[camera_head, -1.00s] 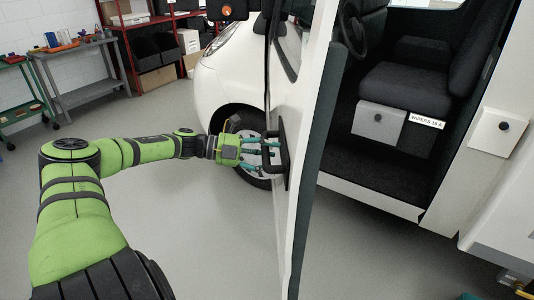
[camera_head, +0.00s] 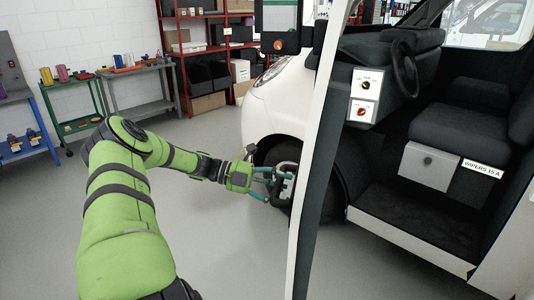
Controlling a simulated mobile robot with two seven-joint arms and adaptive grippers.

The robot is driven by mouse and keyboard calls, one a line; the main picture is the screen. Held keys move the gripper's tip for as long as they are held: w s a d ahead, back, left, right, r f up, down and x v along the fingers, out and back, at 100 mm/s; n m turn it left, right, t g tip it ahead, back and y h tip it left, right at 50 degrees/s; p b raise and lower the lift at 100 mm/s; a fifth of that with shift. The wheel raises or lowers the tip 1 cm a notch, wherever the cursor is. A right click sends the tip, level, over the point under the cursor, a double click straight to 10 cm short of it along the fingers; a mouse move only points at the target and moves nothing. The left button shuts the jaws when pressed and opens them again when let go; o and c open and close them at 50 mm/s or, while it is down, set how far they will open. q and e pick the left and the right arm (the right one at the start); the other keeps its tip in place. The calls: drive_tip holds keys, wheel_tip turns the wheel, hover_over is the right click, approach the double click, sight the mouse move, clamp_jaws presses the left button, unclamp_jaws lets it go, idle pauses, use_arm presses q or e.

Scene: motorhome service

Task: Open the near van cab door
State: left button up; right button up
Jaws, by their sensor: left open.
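The near van cab door (camera_head: 318,165) stands open and shows nearly edge-on in the middle of the head view. Its black handle (camera_head: 284,180) is on the door's outer left side. My left gripper (camera_head: 268,184) is open, with its teal fingers at the handle; I cannot tell whether they touch it. The cab interior is open to view at the right, with a dark seat (camera_head: 462,125) and a steering wheel (camera_head: 405,68). My right gripper is not in view.
The van's white front (camera_head: 275,105) and wheel are behind the handle. Knob panels (camera_head: 365,95) show inside the cab. Workbenches (camera_head: 137,90) and a red shelf (camera_head: 205,45) stand along the back wall. The grey floor at left is clear.

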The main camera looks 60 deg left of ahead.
use_arm(q)
drive_tip(key=s+a+r, duration=0.1)
drive_tip(key=a+r, duration=0.1)
drive_tip(key=shift+s+a, duration=0.3)
drive_tip(key=shift+s, duration=0.05)
drive_tip(key=shift+f+p+v, duration=0.15)
drive_tip(key=shift+p+v, duration=0.15)
drive_tip(key=shift+v, duration=0.4)
drive_tip(key=shift+f+p+v, duration=0.15)
drive_tip(key=shift+p+v, duration=0.15)
drive_tip(key=shift+v, duration=0.45)
drive_tip(key=v, duration=0.5)
drive_tip(key=shift+s+a+f, duration=0.1)
drive_tip(key=shift+s+f, duration=0.15)
drive_tip(key=shift+s, duration=0.2)
